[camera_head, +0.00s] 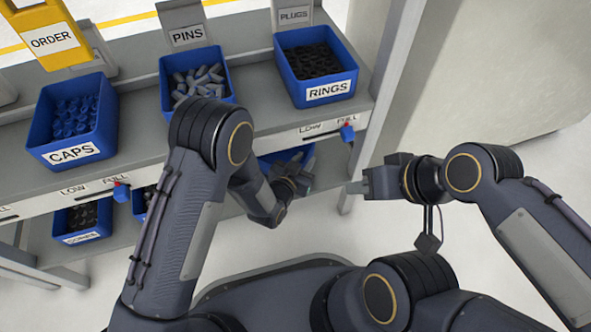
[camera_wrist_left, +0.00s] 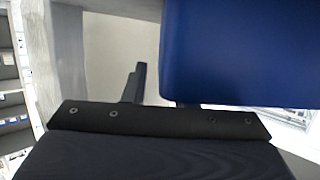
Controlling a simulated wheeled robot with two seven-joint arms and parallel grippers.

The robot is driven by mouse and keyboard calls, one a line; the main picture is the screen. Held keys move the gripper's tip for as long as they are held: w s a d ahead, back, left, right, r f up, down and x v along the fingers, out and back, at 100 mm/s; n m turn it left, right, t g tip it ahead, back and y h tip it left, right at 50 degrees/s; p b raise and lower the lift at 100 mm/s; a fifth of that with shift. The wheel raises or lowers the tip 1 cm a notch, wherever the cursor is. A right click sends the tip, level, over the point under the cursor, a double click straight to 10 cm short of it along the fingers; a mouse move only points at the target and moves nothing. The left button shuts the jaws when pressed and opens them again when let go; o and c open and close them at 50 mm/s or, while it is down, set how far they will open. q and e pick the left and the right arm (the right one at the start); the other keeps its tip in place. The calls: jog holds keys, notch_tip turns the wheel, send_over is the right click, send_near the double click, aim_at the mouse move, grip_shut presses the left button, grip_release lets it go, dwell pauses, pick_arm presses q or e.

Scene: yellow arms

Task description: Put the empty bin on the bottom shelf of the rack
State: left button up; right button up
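A blue bin (camera_head: 268,158) shows in part under the front edge of the upper shelf, mostly hidden by that shelf and my left arm. I cannot see whether it is empty. My left gripper (camera_head: 300,166) is at this bin. In the left wrist view a blue bin wall (camera_wrist_left: 240,50) fills the upper right, very close, and one dark finger (camera_wrist_left: 135,84) shows just left of it. The other finger is hidden, so its grip is unclear. My right gripper (camera_head: 355,187) points left, beside the rack's right leg, with nothing visible in it; its finger gap cannot be made out.
A filled blue bin (camera_head: 80,238) stands on a lower level at left. The rack's right leg (camera_head: 352,170) stands near both grippers. Floor at right is clear.

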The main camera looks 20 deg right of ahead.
pick_arm(q)
jog(key=p+v, duration=0.3)
jog(key=v, duration=0.8)
jog(key=shift+s, duration=0.2)
jog(key=shift+a+r, duration=0.1)
jog(key=shift+a, duration=0.1)
